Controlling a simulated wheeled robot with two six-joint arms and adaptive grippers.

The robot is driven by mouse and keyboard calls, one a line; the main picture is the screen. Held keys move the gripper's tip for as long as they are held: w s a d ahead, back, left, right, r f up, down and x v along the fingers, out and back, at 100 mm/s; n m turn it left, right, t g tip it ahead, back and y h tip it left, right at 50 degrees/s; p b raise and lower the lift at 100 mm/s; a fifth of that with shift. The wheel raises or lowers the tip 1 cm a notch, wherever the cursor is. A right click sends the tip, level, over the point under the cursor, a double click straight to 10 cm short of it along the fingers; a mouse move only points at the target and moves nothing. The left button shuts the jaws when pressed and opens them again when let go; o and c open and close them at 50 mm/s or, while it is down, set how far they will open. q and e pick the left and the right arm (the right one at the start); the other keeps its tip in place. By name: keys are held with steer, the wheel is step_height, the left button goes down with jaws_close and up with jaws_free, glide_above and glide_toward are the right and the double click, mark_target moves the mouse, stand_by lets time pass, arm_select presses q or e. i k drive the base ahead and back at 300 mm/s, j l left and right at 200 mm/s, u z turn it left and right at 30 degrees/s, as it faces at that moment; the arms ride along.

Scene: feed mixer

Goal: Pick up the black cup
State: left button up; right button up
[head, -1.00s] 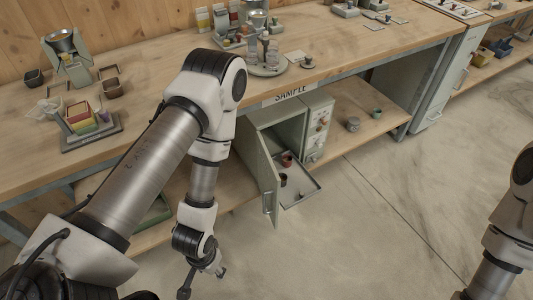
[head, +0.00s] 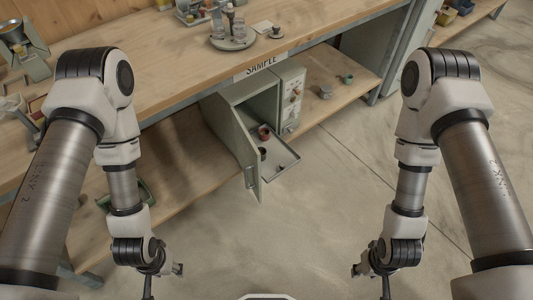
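The small black cup (head: 263,153) sits on a pulled-out tray (head: 284,160) at the front of the open cabinet under the bench. A reddish-brown cup (head: 264,132) stands just behind it, farther in. My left gripper (head: 163,281) is at the lower left, open and empty, well short of the cabinet. My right gripper (head: 371,281) is at the lower right, also open and empty, well apart from the cup.
The cabinet door (head: 246,160) stands open on the left of the tray. The workbench (head: 180,75) overhangs the cabinet. A green cup (head: 347,78) and a grey container (head: 325,91) stand on the lower shelf. The floor ahead is clear.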

mark_target(262, 151)
steer(key=u, duration=0.45)
steer(key=i+l+u, duration=0.3)
steer(key=l, duration=0.5)
steer(key=i+l+u, duration=0.1)
steer(key=l+u, duration=0.2)
steer(key=l, duration=0.5)
steer(key=l+u, duration=0.3)
steer(key=l, duration=0.55)
steer(key=i+l, duration=0.1)
steer(key=l, duration=0.85)
